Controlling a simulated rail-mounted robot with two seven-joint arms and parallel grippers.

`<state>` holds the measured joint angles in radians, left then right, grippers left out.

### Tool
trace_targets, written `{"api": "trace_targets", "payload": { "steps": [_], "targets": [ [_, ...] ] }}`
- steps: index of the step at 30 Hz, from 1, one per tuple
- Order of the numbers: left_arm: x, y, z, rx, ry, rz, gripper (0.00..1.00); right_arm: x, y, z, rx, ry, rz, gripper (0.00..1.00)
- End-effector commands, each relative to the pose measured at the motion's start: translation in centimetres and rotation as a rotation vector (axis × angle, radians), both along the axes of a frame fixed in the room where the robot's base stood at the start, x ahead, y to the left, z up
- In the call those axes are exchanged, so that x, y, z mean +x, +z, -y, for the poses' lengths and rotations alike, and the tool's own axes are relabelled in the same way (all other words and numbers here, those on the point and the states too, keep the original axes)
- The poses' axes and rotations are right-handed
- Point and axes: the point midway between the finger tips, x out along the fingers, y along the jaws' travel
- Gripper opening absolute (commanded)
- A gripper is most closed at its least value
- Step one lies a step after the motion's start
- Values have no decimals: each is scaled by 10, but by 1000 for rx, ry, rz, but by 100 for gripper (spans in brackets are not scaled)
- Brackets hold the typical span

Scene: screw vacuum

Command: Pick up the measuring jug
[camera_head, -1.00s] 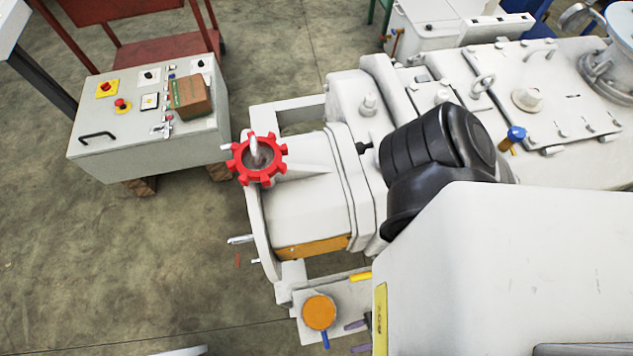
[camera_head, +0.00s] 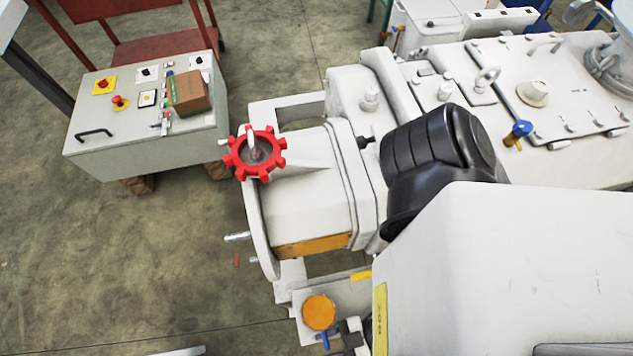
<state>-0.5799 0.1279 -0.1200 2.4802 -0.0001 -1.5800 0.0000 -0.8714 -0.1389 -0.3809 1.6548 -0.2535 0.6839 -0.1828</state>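A round thing with an orange top, which looks like the measuring jug (camera_head: 319,312) seen from above, is at the lower middle. It stands on a pale ledge below the pump's end, with a blue piece like a handle at its near side. Dark finger-like parts, apparently my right gripper (camera_head: 347,338), show just right of the blue piece, beside my large white arm link. Most of this gripper is hidden, so its opening and any contact with the handle cannot be told. My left gripper is not in view.
The white pump (camera_head: 310,200) with a red handwheel (camera_head: 255,153) fills the middle and upper right. A grey control box (camera_head: 135,140) carrying a brown carton (camera_head: 188,93) stands at the left. A red cart (camera_head: 155,50) is behind it.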

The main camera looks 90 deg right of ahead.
Motion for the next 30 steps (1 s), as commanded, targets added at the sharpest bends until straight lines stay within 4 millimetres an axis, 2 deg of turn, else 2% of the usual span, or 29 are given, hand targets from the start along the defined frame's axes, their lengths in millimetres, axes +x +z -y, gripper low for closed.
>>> {"api": "trace_targets", "payload": {
  "steps": [2, 14, 30],
  "targets": [
    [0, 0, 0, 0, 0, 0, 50, 0, 0, 0, 0, 0, 0, 40],
    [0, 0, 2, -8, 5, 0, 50, 0, 0, 0, 0, 0, 0, 1],
    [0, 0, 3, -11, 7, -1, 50, 0, 1, 0, -1, 0, 4, 0]
  ]
}}
